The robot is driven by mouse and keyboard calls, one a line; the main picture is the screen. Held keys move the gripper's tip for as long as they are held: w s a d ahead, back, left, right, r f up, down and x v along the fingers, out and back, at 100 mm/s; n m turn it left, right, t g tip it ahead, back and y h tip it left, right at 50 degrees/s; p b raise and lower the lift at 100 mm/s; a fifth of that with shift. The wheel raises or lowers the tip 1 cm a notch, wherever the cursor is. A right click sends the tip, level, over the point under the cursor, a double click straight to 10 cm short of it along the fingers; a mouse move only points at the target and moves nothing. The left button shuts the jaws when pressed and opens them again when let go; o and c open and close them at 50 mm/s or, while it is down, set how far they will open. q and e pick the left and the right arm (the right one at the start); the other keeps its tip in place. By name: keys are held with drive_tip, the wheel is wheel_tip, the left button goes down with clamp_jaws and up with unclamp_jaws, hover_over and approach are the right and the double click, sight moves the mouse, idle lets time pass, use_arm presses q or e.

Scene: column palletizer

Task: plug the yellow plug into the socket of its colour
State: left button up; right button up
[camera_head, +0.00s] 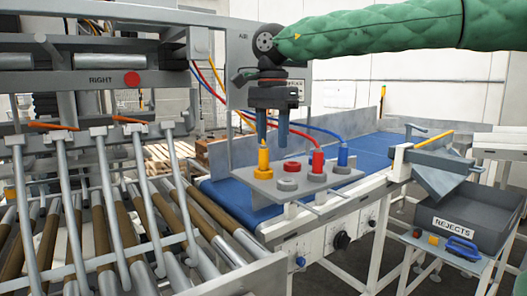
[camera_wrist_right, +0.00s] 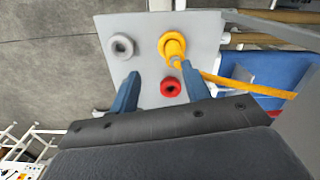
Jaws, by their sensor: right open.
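The yellow plug (camera_head: 263,158) stands upright at the left end of the grey socket plate (camera_head: 264,185), on a yellow ring-shaped socket (camera_wrist_right: 166,41). The wrist view shows the plug's top (camera_wrist_right: 175,62) over that ring, with its yellow cable (camera_wrist_right: 250,86) leading right. I cannot tell how deep it sits. My right gripper (camera_head: 272,140) is open and empty just above the plug; its blue fingers (camera_wrist_right: 161,92) are apart and do not hold it. My left gripper is not in view.
An empty red socket (camera_head: 292,166) and an empty grey ring (camera_head: 287,184) share the plate. A blue conveyor belt (camera_head: 375,147) lies behind, rollers (camera_head: 150,215) left, a rejects bin (camera_head: 480,205) right.

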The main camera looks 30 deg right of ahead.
drive_tip(key=s+d+r+b, duration=0.2)
drive_tip(key=s+d+r, duration=0.2)
drive_tip(key=s, duration=0.4)
drive_tip(key=shift+d+r, duration=0.4)
drive_tip(key=shift+r, duration=0.4)
